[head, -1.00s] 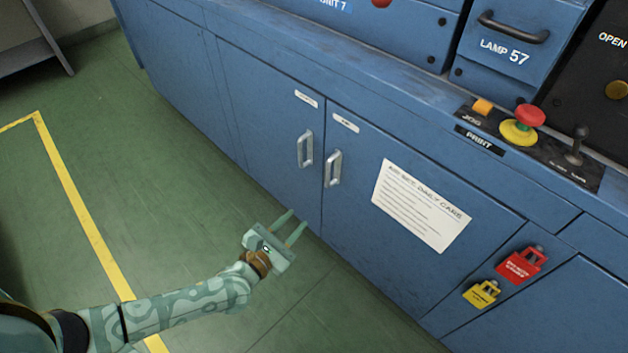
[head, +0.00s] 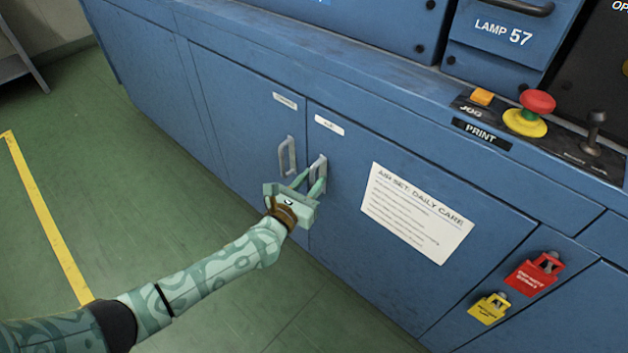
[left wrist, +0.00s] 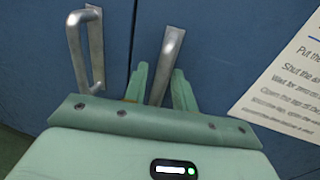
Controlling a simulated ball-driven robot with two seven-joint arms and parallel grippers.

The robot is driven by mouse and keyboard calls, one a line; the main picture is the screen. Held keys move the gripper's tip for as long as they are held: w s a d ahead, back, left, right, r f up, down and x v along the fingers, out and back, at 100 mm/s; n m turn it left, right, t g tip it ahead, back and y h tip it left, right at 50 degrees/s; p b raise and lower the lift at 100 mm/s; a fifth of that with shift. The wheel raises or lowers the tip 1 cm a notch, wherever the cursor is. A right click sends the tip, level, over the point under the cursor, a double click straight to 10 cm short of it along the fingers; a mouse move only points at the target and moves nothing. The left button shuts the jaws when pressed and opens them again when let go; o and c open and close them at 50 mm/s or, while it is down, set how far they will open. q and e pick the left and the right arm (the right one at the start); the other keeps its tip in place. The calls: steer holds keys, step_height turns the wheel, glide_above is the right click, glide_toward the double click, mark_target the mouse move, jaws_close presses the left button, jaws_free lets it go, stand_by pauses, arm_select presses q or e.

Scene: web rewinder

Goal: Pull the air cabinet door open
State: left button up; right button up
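The air cabinet door (head: 345,230) is a closed blue panel with a small white label (head: 329,125) at its top left. Its silver bar handle (head: 320,163) stands upright near the door's left edge; it also shows in the left wrist view (left wrist: 172,46). My left gripper (head: 309,182) is at this handle, its two green fingers apart. In the left wrist view the handle's lower part lies between the fingers, with a gap to at least the left finger. The handle's lower end is hidden by the gripper. My right gripper is not in view.
A neighbouring cabinet door with its own silver handle (head: 287,157) is close on the left. A care notice (head: 416,212) is on the air door. Red (head: 535,273) and yellow (head: 490,308) lockout tags hang at right. The green floor in front is clear.

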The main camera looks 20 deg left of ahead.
arm_select(q)
steer(key=shift+w+d, duration=0.1)
steer(key=shift+w, duration=0.35)
jaws_close()
steer(key=shift+s, duration=0.15)
